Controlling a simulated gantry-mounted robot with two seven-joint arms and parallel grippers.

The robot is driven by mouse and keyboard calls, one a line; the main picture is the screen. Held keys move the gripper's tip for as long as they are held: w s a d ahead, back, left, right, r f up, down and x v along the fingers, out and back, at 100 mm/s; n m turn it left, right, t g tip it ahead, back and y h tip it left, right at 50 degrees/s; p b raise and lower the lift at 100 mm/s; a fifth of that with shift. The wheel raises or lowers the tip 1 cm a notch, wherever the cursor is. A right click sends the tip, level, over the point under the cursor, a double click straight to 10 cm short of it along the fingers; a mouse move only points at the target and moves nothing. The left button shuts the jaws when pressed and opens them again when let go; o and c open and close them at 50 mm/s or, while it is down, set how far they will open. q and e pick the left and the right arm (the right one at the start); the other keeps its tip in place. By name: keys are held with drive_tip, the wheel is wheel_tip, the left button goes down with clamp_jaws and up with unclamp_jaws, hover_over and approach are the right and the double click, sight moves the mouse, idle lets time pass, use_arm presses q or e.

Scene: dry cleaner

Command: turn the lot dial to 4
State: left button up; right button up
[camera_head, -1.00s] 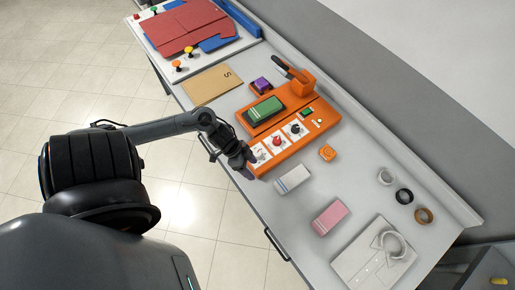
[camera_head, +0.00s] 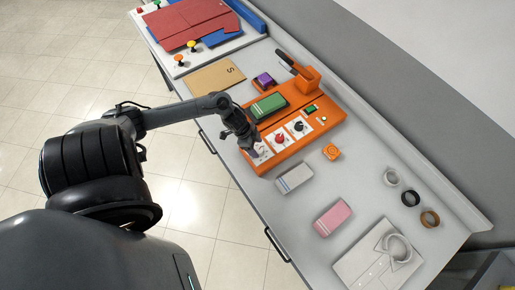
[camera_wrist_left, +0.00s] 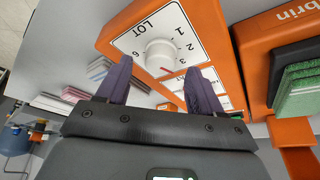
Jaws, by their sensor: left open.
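The orange control board (camera_head: 262,168) lies on the counter with three white dial panels. The lot dial is a white knob (camera_wrist_left: 160,50) on a white panel marked LOT; 1, 2, 3 and 6 are readable around it. In the head view the lot panel (camera_head: 263,154) is partly hidden by my left gripper (camera_head: 251,146). In the left wrist view that gripper (camera_wrist_left: 158,72) is open, its dark fingers apart in front of the dial, with nothing held. My right gripper is out of view.
Red (camera_head: 279,139) and black (camera_head: 299,127) knobs sit on the neighbouring panels. A green block (camera_head: 268,106) lies on the board.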

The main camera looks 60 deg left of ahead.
use_arm(q)
drive_tip(key=shift+x, duration=1.1)
drive_tip(key=c, duration=1)
drive_tip(key=shift+m, duration=0.3)
